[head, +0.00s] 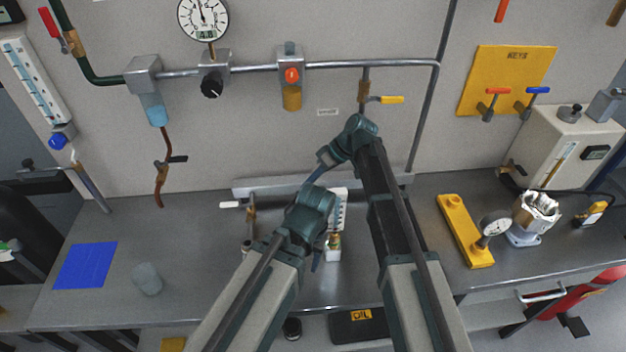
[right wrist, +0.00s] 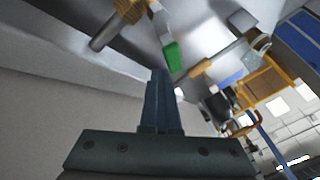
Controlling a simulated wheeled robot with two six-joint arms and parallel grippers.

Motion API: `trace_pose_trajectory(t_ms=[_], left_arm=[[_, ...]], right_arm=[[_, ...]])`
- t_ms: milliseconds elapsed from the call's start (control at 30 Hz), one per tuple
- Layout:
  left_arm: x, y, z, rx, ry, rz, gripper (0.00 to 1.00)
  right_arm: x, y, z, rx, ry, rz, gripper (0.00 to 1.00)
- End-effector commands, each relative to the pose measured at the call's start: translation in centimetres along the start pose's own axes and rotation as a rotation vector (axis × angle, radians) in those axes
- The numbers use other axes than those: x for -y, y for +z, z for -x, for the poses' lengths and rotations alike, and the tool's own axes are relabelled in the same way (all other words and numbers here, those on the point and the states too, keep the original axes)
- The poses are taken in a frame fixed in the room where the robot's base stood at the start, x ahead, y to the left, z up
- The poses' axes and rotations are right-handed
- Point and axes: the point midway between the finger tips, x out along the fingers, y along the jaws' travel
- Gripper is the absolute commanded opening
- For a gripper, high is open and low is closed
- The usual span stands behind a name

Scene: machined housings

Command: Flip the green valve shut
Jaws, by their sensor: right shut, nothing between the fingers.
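In the right wrist view the green valve's handle (right wrist: 173,56) is a green grip on a pale metal lever, near a brass fitting (right wrist: 128,10). My right gripper (right wrist: 159,72) is shut and empty; its blue fingertips appear just beside the green grip's lower end. I cannot tell whether they touch it. In the head view my right gripper (head: 310,182) points down and left above the bench's back edge. The green handle is not clear there, probably behind my arms. My left gripper (head: 316,262) is low over the bench, mostly hidden by its own wrist.
A white-handled valve (head: 230,204) and a white scale (head: 341,207) stand by the arms. A yellow-handled valve (head: 391,99) hangs from the wall pipe. A yellow bracket (head: 463,230) lies at right. A blue mat (head: 86,265) and a cup (head: 147,279) sit at left.

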Motion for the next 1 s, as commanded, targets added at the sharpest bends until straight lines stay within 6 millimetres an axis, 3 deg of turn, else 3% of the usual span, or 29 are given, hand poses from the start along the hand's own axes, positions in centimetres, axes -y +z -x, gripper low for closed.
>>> trace_pose_trajectory(t_ms=[1000], left_arm=[[0.0, 0.0, 0.0, 0.0, 0.0, 0.0, 0.5]], right_arm=[[1.12, 0.29, -0.43, 0.0, -0.001, -0.001, 0.0]])
